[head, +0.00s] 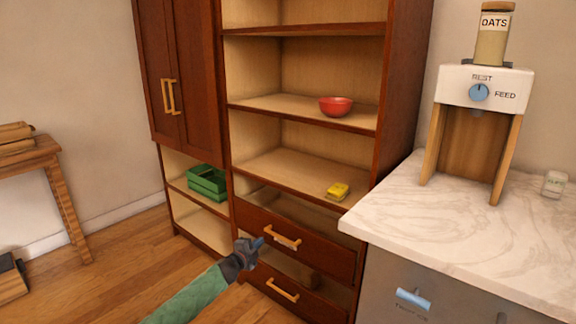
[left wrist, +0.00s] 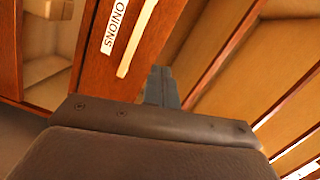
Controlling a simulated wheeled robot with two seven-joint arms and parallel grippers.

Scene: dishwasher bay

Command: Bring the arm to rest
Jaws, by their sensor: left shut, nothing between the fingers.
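My left arm comes in from the bottom of the head view, with a green sleeve. Its dark gripper (head: 260,241) is shut and empty, in front of the cabinet's drawers and just left of the upper drawer handle (head: 282,238). I cannot tell whether the fingers touch the drawer. My right gripper is in neither view.
The tall cabinet holds a red bowl (head: 335,106), a yellow item (head: 338,191) and a green crate (head: 207,182). A lower drawer handle (head: 282,289) sits below. A marble counter (head: 450,230) with an oats dispenser (head: 483,85) stands right.

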